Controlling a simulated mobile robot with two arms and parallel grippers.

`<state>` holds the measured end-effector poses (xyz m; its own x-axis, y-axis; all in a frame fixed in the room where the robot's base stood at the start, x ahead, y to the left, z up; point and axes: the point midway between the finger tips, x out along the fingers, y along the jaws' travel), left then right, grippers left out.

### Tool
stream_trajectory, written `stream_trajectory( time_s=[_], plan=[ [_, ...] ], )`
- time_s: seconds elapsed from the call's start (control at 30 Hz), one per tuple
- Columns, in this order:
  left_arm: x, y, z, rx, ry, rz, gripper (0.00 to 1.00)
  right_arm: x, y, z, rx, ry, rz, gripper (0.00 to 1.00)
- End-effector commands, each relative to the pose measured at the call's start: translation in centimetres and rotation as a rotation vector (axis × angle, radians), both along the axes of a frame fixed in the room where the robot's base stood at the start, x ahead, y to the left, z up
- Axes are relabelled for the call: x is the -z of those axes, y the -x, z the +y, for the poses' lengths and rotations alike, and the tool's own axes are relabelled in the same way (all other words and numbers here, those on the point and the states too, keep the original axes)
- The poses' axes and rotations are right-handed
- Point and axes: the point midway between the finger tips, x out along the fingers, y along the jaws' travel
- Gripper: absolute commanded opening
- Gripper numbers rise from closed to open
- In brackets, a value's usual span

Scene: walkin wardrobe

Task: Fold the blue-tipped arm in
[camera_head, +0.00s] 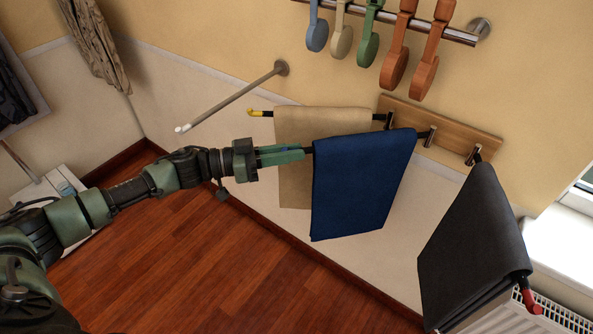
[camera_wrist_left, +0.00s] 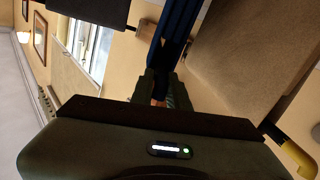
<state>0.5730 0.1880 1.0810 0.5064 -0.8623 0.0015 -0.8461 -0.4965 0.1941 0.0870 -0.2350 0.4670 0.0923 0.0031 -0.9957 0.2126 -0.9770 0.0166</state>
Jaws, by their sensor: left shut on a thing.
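A wooden wall board (camera_head: 440,128) carries three swing arms with cloths. The middle arm holds a blue towel (camera_head: 362,185) and sticks out from the wall; its tip is hidden in my left gripper (camera_head: 302,153). That gripper is shut on the arm's outer end, just left of the towel. In the left wrist view, the fingers (camera_wrist_left: 160,92) close below the dark blue towel (camera_wrist_left: 176,35). The yellow-tipped arm (camera_head: 260,113) with a beige towel (camera_head: 292,125) is behind it, near the wall. The red-tipped arm (camera_head: 530,300) with a dark grey towel (camera_head: 472,245) points outward at right. My right gripper is not in view.
A metal rod (camera_head: 230,103) juts from the wall at left. A rail above holds several coloured hanging pieces (camera_head: 400,50). A radiator (camera_head: 560,310) and white sill (camera_head: 560,250) are at lower right. The wooden floor (camera_head: 220,270) below is clear.

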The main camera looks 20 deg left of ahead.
Motion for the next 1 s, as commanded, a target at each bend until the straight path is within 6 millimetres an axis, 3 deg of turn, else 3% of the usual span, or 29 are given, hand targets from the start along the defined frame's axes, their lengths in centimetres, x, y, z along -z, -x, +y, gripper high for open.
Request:
stream_trajectory(
  time_s=[0.3, 0.8, 0.83, 0.9, 1.0],
  plan=[
    [0.3, -2.0, 0.9, 0.071, 0.0, 0.002, 0.0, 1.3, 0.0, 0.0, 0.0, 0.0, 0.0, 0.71],
    [0.4, -2.2, 1.0, 0.084, -0.001, 0.006, 0.0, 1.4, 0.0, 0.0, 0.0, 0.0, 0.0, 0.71],
    [0.4, -2.2, 1.0, 0.084, -0.001, 0.006, 0.19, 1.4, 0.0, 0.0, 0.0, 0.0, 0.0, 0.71],
    [0.4, -2.2, 1.0, 0.084, 0.0, 0.006, 0.36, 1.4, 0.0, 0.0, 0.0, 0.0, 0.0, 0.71],
    [0.3, -2.3, 1.0, 0.083, 0.0, 0.003, 0.36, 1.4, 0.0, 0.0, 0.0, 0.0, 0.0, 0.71]
  ],
)
